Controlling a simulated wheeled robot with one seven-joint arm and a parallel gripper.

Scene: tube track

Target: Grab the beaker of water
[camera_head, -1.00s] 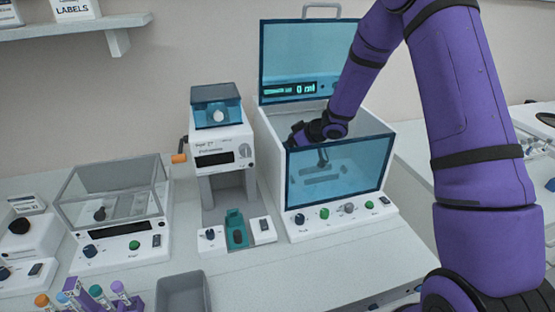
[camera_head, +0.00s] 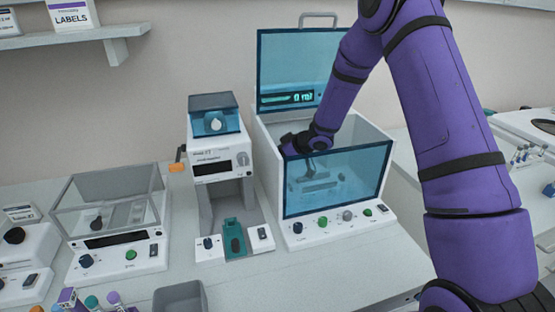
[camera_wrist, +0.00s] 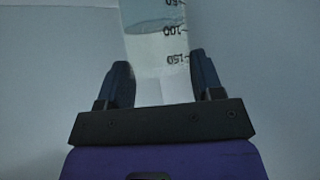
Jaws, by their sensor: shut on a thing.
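A clear beaker (camera_wrist: 158,48) with dark graduation marks shows at the top centre of the wrist view. A pale liquid fills part of it. My gripper (camera_wrist: 164,80) has one dark finger on each side of the beaker and is shut on it. In the head view my gripper (camera_head: 308,165) is inside the white machine (camera_head: 268,185) with the raised blue lid (camera_head: 288,68). The tinted front panel partly covers it, and I cannot make out the beaker there.
The machine's walls and front panel (camera_head: 330,182) surround my gripper. A white device with a crank (camera_head: 215,160) stands left of it, then a clear-covered box (camera_head: 110,215). A grey bin (camera_head: 180,297) and a tube rack (camera_head: 68,300) are at the front. A shelf (camera_head: 70,38) hangs upper left.

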